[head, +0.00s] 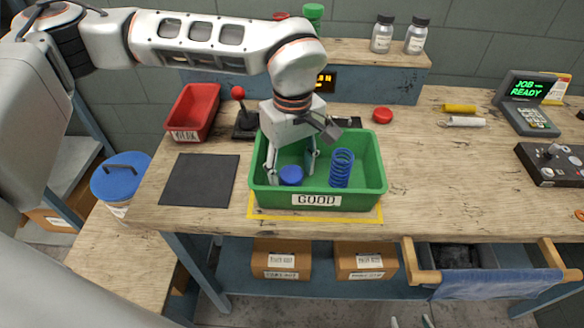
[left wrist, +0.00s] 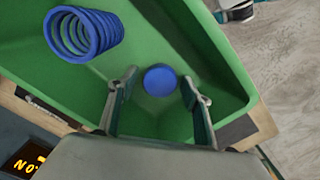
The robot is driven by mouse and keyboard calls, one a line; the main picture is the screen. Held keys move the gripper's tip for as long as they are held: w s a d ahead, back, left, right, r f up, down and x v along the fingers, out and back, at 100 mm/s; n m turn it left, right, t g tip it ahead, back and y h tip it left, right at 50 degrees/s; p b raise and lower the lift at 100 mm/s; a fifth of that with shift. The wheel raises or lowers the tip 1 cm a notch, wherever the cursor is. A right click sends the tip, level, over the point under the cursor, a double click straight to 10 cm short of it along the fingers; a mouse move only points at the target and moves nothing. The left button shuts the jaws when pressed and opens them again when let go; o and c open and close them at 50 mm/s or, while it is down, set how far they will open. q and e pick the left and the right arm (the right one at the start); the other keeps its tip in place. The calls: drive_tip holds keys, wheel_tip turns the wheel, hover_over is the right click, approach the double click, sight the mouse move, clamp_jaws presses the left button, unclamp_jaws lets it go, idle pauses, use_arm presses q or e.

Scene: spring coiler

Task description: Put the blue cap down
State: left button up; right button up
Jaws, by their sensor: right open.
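The blue cap (head: 291,175) lies in the front left part of the green GOOD bin (head: 375,168). My left gripper (head: 291,170) reaches down into the bin from above. In the left wrist view the blue cap (left wrist: 160,80) is between the open fingers of my left gripper (left wrist: 160,85), with a gap on each side. A blue spring (head: 341,168) stands upright in the bin, right of the cap; it also shows in the left wrist view (left wrist: 84,34). My right gripper (head: 412,321) shows only its fingertips at the bottom edge, apart and empty.
A black mat (head: 200,180) lies left of the green bin. A red WEAK bin (head: 193,112) and a red-knobbed lever (head: 241,110) are behind it. A red button (head: 382,115) is behind the bin. Free tabletop lies to the right, before the control box (head: 553,165).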

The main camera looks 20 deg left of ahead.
sight(292, 174)
idle(0.3)
use_arm(q)
wheel_tip(292, 174, up, 12)
drive_tip(key=p, duration=0.1)
drive_tip(key=shift+r, duration=0.2)
idle(0.5)
